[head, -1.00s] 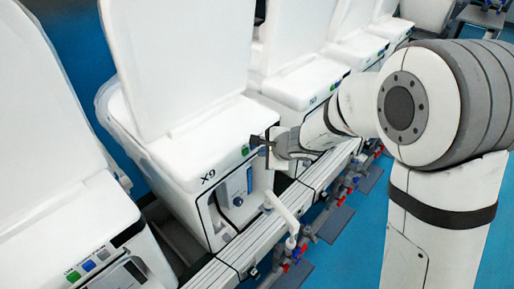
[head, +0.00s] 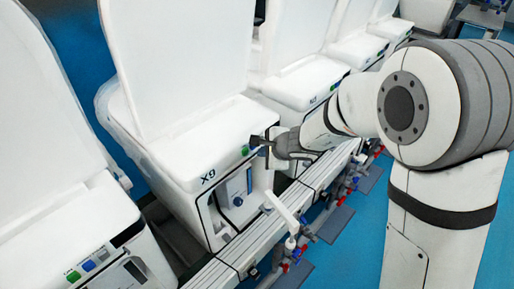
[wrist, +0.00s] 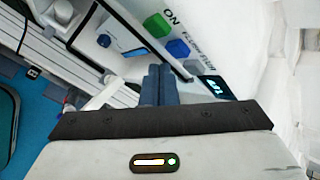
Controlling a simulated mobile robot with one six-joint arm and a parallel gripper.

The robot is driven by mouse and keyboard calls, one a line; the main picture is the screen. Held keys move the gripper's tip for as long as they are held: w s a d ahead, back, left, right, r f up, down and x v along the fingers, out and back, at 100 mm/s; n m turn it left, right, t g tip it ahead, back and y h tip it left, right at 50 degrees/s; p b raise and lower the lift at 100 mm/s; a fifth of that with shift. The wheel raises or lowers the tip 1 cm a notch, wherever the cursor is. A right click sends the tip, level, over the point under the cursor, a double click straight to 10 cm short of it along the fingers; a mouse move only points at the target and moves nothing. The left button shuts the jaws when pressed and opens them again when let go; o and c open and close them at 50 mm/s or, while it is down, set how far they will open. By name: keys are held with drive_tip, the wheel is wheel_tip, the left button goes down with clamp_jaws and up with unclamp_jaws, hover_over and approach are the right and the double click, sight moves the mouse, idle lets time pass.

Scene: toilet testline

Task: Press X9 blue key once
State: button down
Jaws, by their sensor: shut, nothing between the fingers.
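The X9 toilet unit (head: 208,178) stands in the middle of the head view, with its lid raised. Its green key (head: 245,150) shows at the front right edge of its top; my gripper covers the keys to the right of it. In the wrist view the green key (wrist: 157,25), marked ON, the blue key (wrist: 178,48) and a pale key (wrist: 193,67) sit in a row. My gripper (head: 257,142) is shut and empty beside this row. Its fingertips (wrist: 158,72) appear just below the blue key in the wrist view; I cannot tell whether they touch the panel.
A small lit display (wrist: 215,88) lies past the pale key. Another unit (head: 105,215) with its own green and blue keys stands at the left. More units line up behind X9. A pale rail (head: 235,250) with pipes and valves runs along the front.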

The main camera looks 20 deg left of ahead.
drive_tip(key=shift+w+a, duration=0.1)
drive_tip(key=shift+w+a, duration=0.2)
drive_tip(key=shift+a, duration=0.05)
drive_tip(key=shift+w+a, duration=0.15)
drive_tip(key=shift+a, duration=0.25)
idle(0.8)
idle(0.4)
drive_tip(key=shift+s+d+b, duration=0.3)
drive_tip(key=shift+d+b, duration=0.25)
drive_tip(key=shift+d, duration=0.3)
drive_tip(key=d, duration=0.1)
drive_tip(key=s+d+b, duration=0.1)
drive_tip(key=d, duration=0.1)
drive_tip(key=s+d, duration=0.1)
drive_tip(key=shift+d+b, duration=0.25)
drive_tip(key=shift+b, duration=0.05)
idle(0.4)
